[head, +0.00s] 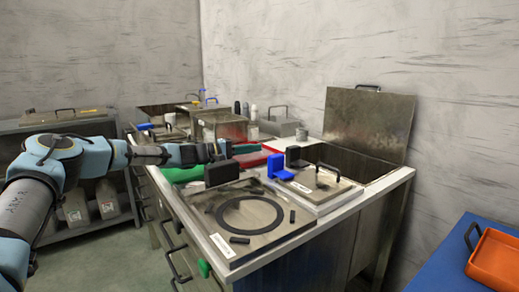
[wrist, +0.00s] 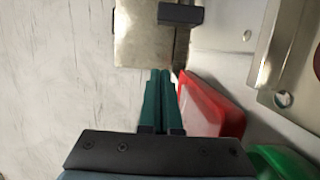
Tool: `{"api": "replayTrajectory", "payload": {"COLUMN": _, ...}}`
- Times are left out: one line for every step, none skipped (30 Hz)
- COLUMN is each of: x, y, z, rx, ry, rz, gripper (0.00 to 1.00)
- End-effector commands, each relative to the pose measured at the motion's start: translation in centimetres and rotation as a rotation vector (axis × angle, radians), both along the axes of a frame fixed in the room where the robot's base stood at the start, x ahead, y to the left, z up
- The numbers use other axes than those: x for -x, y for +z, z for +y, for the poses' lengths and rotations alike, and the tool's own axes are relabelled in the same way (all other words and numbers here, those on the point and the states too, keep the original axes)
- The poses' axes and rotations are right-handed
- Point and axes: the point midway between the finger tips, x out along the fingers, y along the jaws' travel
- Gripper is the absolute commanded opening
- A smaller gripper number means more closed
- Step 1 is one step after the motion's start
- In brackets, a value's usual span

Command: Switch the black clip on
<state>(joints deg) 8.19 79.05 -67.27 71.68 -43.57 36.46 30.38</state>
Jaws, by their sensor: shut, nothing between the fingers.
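Two upright black blocks show on the counter in the head view: one (head: 221,173) at the back of the front-left metal plate, another (head: 293,156) beside a blue block (head: 277,166). I cannot tell for sure which is the black clip. In the wrist view a dark block (wrist: 180,15) sits on the edge of a metal plate (wrist: 142,38), ahead of my fingertips. My gripper (wrist: 160,72) has its green fingers shut together, empty, with the tips close to that plate's near edge. In the head view my gripper (head: 226,149) hangs over the counter's left part, behind the front-left black block.
A red tray (wrist: 212,108) lies right beside my fingers, and a green tray (wrist: 278,162) is at lower right. The front-left plate (head: 215,215) carries a black ring. A raised metal lid (head: 368,123) stands at the back right. An orange tray (head: 497,262) lies on a blue surface.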

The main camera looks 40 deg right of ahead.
Motion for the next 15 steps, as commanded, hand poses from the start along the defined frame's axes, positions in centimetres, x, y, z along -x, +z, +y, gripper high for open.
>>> {"api": "replayTrajectory", "payload": {"x": 0.5, "y": 0.1, "z": -1.1, "rx": 0.0, "ry": -0.003, "rz": 0.0, "gripper": 0.0}}
{"api": "replayTrajectory", "payload": {"x": 0.6, "y": 0.1, "z": -1.6, "rx": 0.0, "ry": -0.002, "rz": 0.0, "gripper": 0.0}}
{"api": "replayTrajectory", "payload": {"x": 0.9, "y": 0.1, "z": -2.4, "rx": -0.001, "ry": -0.003, "rz": 0.0, "gripper": 0.0}}
{"api": "replayTrajectory", "payload": {"x": 1.0, "y": 0.1, "z": -2.9, "rx": -0.001, "ry": -0.002, "rz": -0.001, "gripper": 0.0}}
{"api": "replayTrajectory", "payload": {"x": 1.2, "y": 0.1, "z": -3.4, "rx": -0.001, "ry": -0.002, "rz": -0.001, "gripper": 0.0}}
{"api": "replayTrajectory", "payload": {"x": 1.4, "y": 0.2, "z": -4.1, "rx": -0.001, "ry": -0.001, "rz": -0.001, "gripper": 0.0}}
{"api": "replayTrajectory", "payload": {"x": 1.5, "y": 0.1, "z": -4.6, "rx": -0.001, "ry": -0.001, "rz": 0.0, "gripper": 0.0}}
{"api": "replayTrajectory", "payload": {"x": 1.7, "y": 0.1, "z": -5.0, "rx": 0.0, "ry": -0.002, "rz": 0.0, "gripper": 0.0}}
{"api": "replayTrajectory", "payload": {"x": 1.8, "y": 0.1, "z": -5.6, "rx": 0.0, "ry": -0.001, "rz": 0.0, "gripper": 0.0}}
{"api": "replayTrajectory", "payload": {"x": 2.0, "y": 0.1, "z": -6.0, "rx": 0.0, "ry": -0.002, "rz": 0.0, "gripper": 0.0}}
{"api": "replayTrajectory", "payload": {"x": 2.1, "y": 0.1, "z": -6.4, "rx": 0.0, "ry": -0.001, "rz": 0.0, "gripper": 0.0}}
{"api": "replayTrajectory", "payload": {"x": 2.3, "y": 0.1, "z": -7.0, "rx": 0.0, "ry": -0.001, "rz": -0.001, "gripper": 0.0}}
{"api": "replayTrajectory", "payload": {"x": 2.4, "y": 0.1, "z": -7.4, "rx": 0.0, "ry": -0.001, "rz": -0.001, "gripper": 0.0}}
{"api": "replayTrajectory", "payload": {"x": 2.5, "y": 0.1, "z": -7.7, "rx": 0.0, "ry": -0.001, "rz": -0.001, "gripper": 0.0}}
{"api": "replayTrajectory", "payload": {"x": 2.9, "y": 0.1, "z": -7.5, "rx": -0.001, "ry": -0.001, "rz": 0.002, "gripper": 0.0}}
